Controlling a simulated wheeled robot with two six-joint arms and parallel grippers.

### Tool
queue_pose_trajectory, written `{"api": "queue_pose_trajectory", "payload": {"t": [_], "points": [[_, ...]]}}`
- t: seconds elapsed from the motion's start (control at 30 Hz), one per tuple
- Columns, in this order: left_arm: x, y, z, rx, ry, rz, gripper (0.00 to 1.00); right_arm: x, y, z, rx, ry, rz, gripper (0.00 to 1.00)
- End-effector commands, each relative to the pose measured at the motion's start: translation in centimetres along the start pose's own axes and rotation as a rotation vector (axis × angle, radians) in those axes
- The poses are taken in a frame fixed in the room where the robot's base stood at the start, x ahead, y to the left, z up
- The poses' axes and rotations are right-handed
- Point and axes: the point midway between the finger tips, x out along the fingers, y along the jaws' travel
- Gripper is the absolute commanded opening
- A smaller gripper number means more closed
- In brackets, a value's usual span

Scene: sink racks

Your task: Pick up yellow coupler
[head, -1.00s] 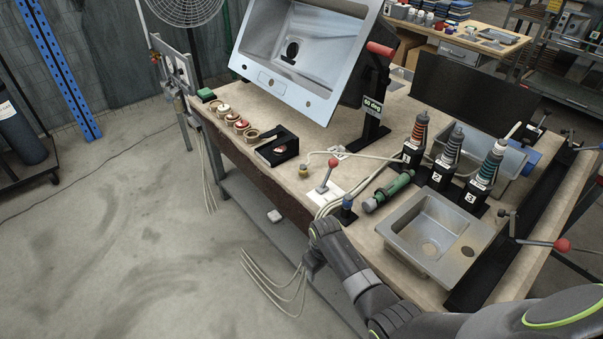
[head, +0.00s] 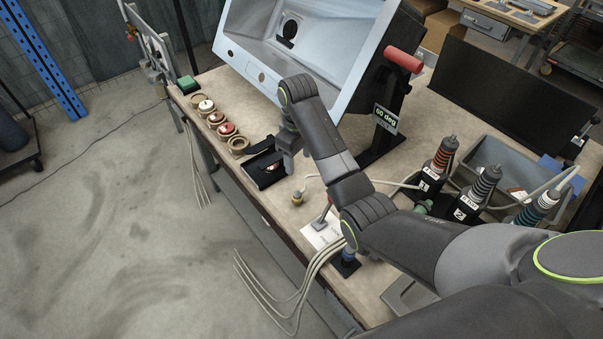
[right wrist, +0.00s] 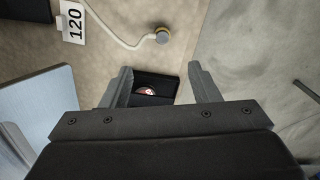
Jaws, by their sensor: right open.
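The yellow coupler (head: 297,198) is a small brass-yellow fitting with a grey top on the bench, at the end of a pale hose. It also shows in the right wrist view (right wrist: 162,36), near the top centre. My right gripper (head: 287,165) is open and empty, above the black box, and up and left of the coupler in the head view. In the right wrist view its two fingers (right wrist: 160,80) are spread, and the coupler lies beyond their tips, apart from them. My left gripper is not in view.
The open black box (head: 262,170) holds a small red and white piece. Several round rings (head: 226,129) line the bench edge. A tilted steel sink (head: 310,45) stands behind my arm. A lever on a white plate (head: 322,232) and a blue-collared post (head: 347,257) are nearby.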

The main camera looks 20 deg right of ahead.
Motion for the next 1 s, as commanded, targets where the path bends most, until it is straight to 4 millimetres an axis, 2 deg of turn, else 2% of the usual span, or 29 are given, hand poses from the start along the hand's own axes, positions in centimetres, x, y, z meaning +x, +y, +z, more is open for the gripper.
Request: {"api": "queue_pose_trajectory", "payload": {"t": [0.07, 0.17, 0.4, 0.5, 0.57, 0.6, 0.8, 1.0], "points": [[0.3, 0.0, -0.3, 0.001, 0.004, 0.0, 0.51, 0.2, -0.1, 0.0, -0.002, 0.0, -0.002, 0.56], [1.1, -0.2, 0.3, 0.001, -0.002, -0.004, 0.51, 1.1, -0.1, 0.0, -0.003, -0.001, -0.002, 0.56], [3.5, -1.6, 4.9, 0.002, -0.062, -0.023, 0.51, 3.9, -0.1, 0.0, -0.002, 0.0, -0.001, 0.56], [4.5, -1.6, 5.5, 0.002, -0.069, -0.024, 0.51, 5.0, -0.1, 0.0, -0.002, 0.0, -0.001, 0.56], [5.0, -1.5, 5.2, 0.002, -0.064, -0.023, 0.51, 5.7, -0.1, 0.0, -0.001, -0.001, -0.001, 0.56], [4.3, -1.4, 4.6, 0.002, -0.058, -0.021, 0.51, 6.3, -0.1, 0.1, 0.0, -0.006, -0.005, 0.56], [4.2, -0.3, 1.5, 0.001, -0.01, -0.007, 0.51, 10.2, -0.1, 0.0, -0.002, -0.005, -0.004, 0.56], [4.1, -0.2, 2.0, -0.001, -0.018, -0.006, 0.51, 12.0, -0.1, -0.1, -0.002, -0.001, -0.001, 0.56]]}}
